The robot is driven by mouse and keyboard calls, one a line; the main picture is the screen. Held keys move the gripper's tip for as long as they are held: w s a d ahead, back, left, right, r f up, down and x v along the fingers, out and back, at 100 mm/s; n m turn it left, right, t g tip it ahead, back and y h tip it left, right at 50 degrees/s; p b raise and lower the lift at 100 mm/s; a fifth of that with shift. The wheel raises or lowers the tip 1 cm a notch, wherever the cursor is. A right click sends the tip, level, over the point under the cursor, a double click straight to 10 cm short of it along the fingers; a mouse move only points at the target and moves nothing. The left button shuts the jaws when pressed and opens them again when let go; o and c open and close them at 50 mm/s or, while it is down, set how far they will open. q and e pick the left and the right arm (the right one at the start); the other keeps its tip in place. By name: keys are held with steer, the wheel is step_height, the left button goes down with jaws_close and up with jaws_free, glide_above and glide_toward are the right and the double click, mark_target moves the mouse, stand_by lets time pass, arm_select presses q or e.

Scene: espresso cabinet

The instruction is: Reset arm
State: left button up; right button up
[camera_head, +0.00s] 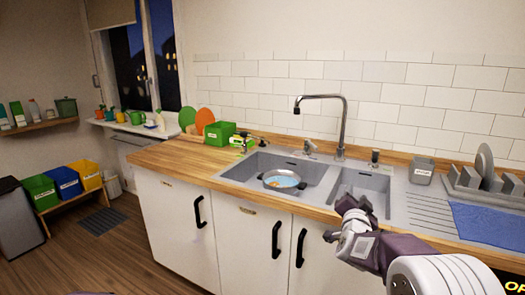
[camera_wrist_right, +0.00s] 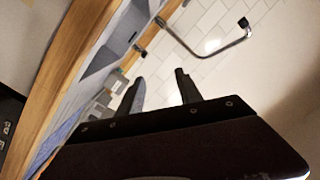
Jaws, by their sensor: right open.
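My right gripper (camera_head: 345,208) is in front of the counter's front edge, near the right sink basin in the head view. In the right wrist view its two fingers (camera_wrist_right: 158,92) stand apart with nothing between them. My left gripper is not in the head view. A pan (camera_head: 283,181) with something inside sits in the left basin of the steel sink (camera_head: 405,198). The faucet (camera_head: 343,125) rises behind the sink, and it also shows in the right wrist view (camera_wrist_right: 215,50).
The wooden counter (camera_head: 170,155) holds a green box (camera_head: 219,134) at the left. A grey cup (camera_head: 421,170), a dish rack with plates (camera_head: 485,175) and a blue mat (camera_head: 490,220) are on the right. White cabinets with black handles stand below. Floor at the left is mostly free.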

steer(key=s+a+f+n+g+y, duration=0.3)
steer(key=s+a+f, duration=0.2)
steer(key=s+f, duration=0.2)
steer(key=s+a+f+n+g+y, duration=0.35)
steer(key=s+a+f, duration=0.2)
steer(key=f, duration=0.25)
steer(key=s+f+n+g, duration=0.2)
steer(key=s+f+g, duration=0.3)
steer(key=s, duration=0.6)
steer(key=s+f+n+g, duration=0.35)
steer(key=s+f, duration=0.25)
steer(key=s, duration=0.5)
step_height(320, 180, up, 17)
steer(key=p, duration=1.7)
steer(key=shift+m, duration=0.4)
steer(key=shift+a, duration=0.1)
